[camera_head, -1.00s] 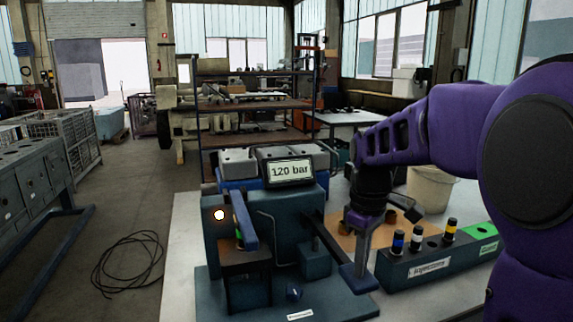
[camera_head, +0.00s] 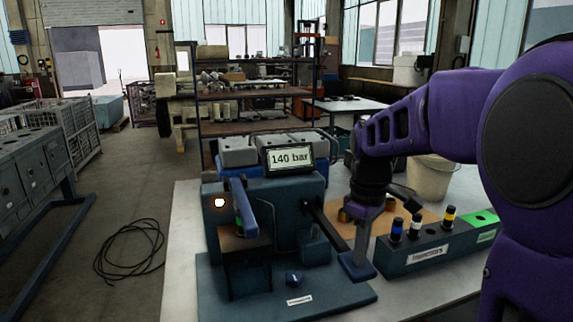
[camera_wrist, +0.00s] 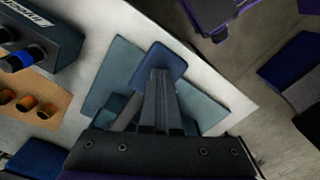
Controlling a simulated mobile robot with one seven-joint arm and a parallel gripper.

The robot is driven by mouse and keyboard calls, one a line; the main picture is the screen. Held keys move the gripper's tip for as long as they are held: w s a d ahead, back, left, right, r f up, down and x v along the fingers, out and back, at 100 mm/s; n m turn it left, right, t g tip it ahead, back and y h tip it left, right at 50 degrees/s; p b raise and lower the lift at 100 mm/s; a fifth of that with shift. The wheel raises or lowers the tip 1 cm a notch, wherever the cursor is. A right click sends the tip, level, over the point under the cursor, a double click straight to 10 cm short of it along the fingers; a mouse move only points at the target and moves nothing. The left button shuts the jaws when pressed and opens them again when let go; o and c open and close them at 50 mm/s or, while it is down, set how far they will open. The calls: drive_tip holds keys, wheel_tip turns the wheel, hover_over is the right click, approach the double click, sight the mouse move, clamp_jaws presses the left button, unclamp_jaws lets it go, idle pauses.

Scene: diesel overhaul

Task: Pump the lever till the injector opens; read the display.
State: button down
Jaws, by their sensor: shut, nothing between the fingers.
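The blue-grey test stand (camera_head: 312,251) stands on its base plate on the bench. Its display (camera_head: 289,157) reads "140 bar". The pump lever (camera_head: 328,229) is a dark bar sloping down toward me, with a blue end pad (camera_head: 357,266). My gripper (camera_head: 361,247) is shut and empty, pointing down right above that pad; I cannot tell if it touches. In the wrist view the closed fingers (camera_wrist: 158,95) overlap the pad (camera_wrist: 163,58). An injector with a green band (camera_head: 239,225) sits mostly hidden behind the blue clamp arm (camera_head: 243,203).
A rack labelled "Injectors" (camera_head: 424,258) holds several colour-banded injectors right of the stand, with a green section at its end. A pale bucket (camera_head: 433,178) and a brown mat with small brass-coloured parts (camera_head: 345,214) lie behind. A coiled cable (camera_head: 130,250) is on the floor.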

sight(356, 272)
drive_tip(key=shift+w+a+f+b, duration=0.1)
drive_tip(key=shift+f+b, duration=0.6)
drive_tip(key=shift+f, duration=0.65)
drive_tip(key=shift+w+a+f+b, duration=0.1)
drive_tip(key=shift+f+b, duration=0.55)
drive_tip(key=shift+f, duration=0.7)
wheel_tip(356, 272, up, 8)
drive_tip(key=p, duration=0.6)
drive_tip(key=shift+r+p, duration=0.2)
drive_tip(key=shift+p, duration=0.1)
drive_tip(key=shift+d, duration=0.1)
drive_tip(key=shift+r, duration=2)
